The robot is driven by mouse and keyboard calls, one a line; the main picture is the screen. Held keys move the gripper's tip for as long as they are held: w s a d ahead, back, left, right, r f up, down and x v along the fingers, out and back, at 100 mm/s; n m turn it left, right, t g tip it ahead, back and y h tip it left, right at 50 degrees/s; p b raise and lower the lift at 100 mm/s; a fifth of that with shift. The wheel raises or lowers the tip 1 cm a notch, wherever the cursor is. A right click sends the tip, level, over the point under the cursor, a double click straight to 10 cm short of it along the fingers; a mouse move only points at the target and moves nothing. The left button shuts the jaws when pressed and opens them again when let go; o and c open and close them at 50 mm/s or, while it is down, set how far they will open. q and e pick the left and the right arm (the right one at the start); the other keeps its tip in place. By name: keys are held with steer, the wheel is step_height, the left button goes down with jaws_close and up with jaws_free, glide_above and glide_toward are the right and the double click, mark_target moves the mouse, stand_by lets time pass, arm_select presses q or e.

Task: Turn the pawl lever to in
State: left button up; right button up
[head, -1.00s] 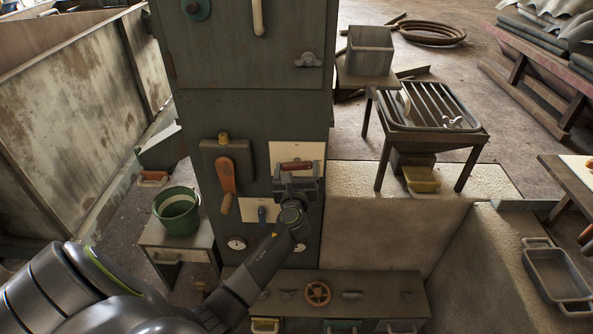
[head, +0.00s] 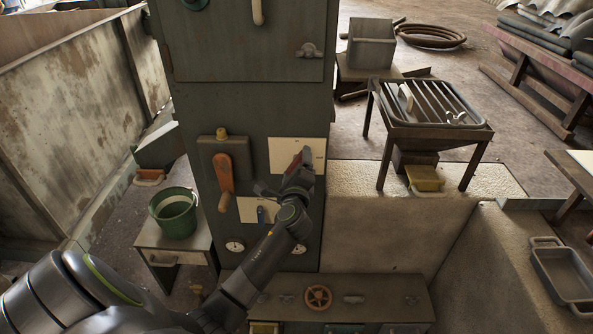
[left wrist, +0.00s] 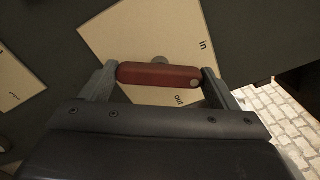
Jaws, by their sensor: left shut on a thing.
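The pawl lever is a red handle (head: 297,161) on a cream plate (head: 281,147) on the dark cabinet front. In the head view it stands steeply tilted, partly hidden by my left gripper (head: 296,178). In the left wrist view the red handle (left wrist: 158,75) lies across between the two fingers of my left gripper (left wrist: 160,78), which is shut on it. The plate (left wrist: 130,35) there carries the word "in" above the handle's right end and "out" just below the handle. A grey round piece shows just behind the handle's middle. My right gripper is not in view.
An orange-handled lever (head: 224,178) stands left of the plate on the same cabinet. Gauges and a bench with a handwheel (head: 318,296) are lower down. A green bucket (head: 174,215) stands left.

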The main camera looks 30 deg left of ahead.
arm_select(q)
steer(key=shift+n+b, duration=1.3)
steer(key=shift+n, duration=1.9)
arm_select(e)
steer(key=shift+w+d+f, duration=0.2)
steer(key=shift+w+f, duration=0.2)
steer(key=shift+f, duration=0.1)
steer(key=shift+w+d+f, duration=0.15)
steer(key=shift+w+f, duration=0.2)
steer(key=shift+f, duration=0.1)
arm_select(q)
steer(key=o, duration=0.9)
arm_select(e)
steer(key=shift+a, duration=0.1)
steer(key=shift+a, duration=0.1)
arm_select(q)
steer(key=shift+s+f, duration=0.1)
